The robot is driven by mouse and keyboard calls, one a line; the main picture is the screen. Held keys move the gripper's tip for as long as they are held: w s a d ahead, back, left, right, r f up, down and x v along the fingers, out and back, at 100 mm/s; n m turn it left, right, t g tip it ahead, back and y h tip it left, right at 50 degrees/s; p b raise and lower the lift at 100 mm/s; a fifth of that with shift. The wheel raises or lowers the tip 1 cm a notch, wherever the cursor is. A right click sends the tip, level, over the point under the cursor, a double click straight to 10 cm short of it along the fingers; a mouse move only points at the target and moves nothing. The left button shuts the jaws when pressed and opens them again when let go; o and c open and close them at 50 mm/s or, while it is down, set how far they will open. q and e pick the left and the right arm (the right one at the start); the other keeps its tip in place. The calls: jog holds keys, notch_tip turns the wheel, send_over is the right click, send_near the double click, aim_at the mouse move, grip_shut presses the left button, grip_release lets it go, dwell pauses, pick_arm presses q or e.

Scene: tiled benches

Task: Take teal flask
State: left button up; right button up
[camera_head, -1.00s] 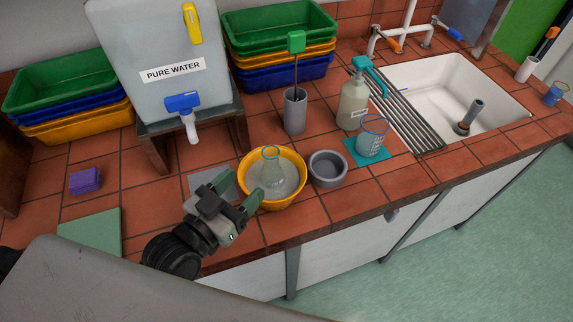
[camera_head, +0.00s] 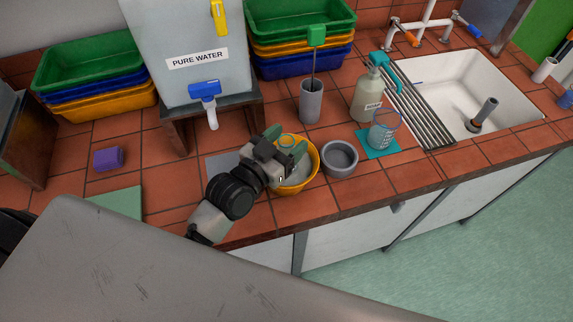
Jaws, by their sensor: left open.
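The clear conical flask with a teal rim (camera_head: 287,140) stands in the yellow bowl (camera_head: 315,165) on the tiled bench. Only the flask's top shows, because my left gripper hides most of its body. My left gripper (camera_head: 288,145) is open over the bowl, with its green-tipped fingers close around the flask's neck. I cannot tell whether the fingers touch the glass. My right gripper is out of view.
A grey bowl (camera_head: 340,173) stands just right of the yellow bowl. A grey cup (camera_head: 311,117) with a brush, a soap bottle (camera_head: 367,95) and a beaker (camera_head: 381,134) on a teal mat stand nearby. The pure water tank (camera_head: 180,40) rises behind.

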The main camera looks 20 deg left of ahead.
pick_arm(q)
grip_shut()
dwell(0.3)
